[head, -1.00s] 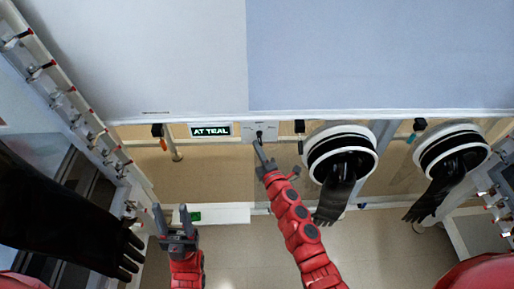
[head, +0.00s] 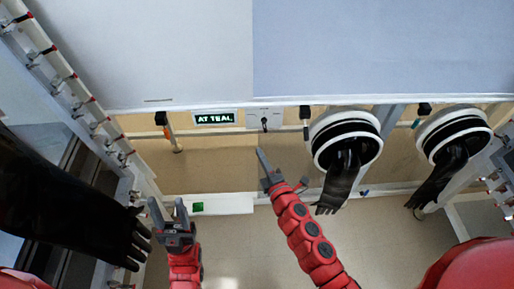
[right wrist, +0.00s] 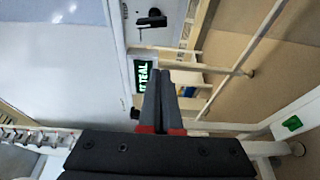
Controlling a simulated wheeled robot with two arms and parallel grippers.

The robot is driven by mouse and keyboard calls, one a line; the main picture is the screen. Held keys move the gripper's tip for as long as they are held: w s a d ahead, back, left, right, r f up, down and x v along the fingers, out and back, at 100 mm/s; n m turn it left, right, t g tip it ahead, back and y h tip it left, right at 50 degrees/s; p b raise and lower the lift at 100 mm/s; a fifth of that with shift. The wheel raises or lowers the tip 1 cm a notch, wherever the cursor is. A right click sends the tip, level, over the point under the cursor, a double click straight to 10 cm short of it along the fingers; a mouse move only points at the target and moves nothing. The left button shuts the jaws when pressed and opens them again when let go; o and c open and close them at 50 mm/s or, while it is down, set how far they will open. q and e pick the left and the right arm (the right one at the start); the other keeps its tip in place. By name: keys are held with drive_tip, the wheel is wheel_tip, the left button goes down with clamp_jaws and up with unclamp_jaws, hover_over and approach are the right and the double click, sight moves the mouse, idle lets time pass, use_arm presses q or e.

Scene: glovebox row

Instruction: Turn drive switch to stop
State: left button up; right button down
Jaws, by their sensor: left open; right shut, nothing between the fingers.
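In the right wrist view the black switch (right wrist: 152,20) shows at the top, above the display (right wrist: 146,76). My right gripper (head: 261,153) is shut and empty, below the switch with a clear gap between them. Its closed fingers (right wrist: 160,82) also show in the right wrist view. My left gripper (head: 167,206) is open and empty, low on the left. Markings around the switch are too small to read.
Two round glove ports (head: 346,140) with hanging black gloves are to the right. Another black glove (head: 70,215) reaches in from the left, close to my left gripper. Black-headed fittings flank the display and switch.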

sight(265, 127)
drive_tip(key=w+r+n+b, duration=0.1)
drive_tip(key=w+r+b, duration=0.1)
drive_tip(key=w, duration=0.6)
drive_tip(key=shift+w+d+r+n+g, duration=0.15)
drive_tip(key=shift+d+r+n+g, duration=0.15)
drive_tip(key=shift+n, duration=0.1)
idle(0.4)
